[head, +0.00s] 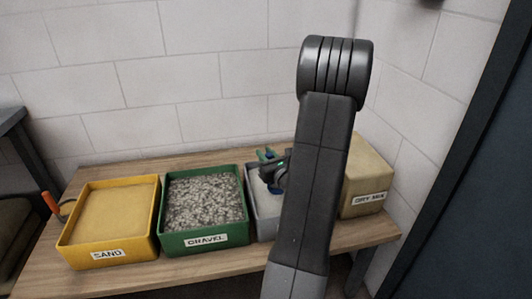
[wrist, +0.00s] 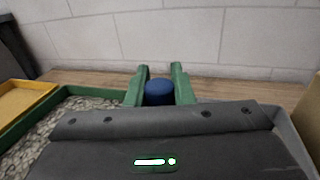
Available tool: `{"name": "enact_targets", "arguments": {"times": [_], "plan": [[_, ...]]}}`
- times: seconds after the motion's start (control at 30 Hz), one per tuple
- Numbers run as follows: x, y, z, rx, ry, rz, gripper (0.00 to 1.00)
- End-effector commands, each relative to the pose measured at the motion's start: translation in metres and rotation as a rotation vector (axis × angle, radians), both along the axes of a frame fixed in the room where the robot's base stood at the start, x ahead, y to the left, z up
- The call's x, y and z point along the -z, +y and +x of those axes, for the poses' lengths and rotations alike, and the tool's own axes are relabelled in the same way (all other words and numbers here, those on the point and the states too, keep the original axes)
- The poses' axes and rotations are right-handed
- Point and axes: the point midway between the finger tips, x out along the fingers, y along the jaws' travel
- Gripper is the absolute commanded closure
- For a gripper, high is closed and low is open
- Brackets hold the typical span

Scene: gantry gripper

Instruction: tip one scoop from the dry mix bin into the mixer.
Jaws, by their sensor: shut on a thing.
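My gripper (head: 270,158) has green fingers and is over the grey bin (head: 250,202), partly behind my own arm in the head view. In the wrist view, the gripper (wrist: 159,74) is shut on a dark blue rounded piece (wrist: 159,92), which looks like a handle. The rest of that piece is hidden, so I cannot tell whether it carries any material. The tan dry mix bin (head: 366,186) stands at the right end of the table, partly behind my arm. The mixer is not seen in either view.
A yellow sand bin (head: 109,255) and a green gravel bin (head: 205,241) stand left of the grey bin. An orange-handled tool (head: 51,203) is at the sand bin's left. The wooden table (head: 190,274) backs onto a white block wall (head: 190,100).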

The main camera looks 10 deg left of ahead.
Motion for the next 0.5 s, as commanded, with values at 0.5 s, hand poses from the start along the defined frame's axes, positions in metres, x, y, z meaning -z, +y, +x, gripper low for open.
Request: {"name": "enact_targets", "arguments": {"times": [0.5], "plan": [[0.043, -0.004, 0.002, 0.002, -0.001, 0.001, 0.97]]}}
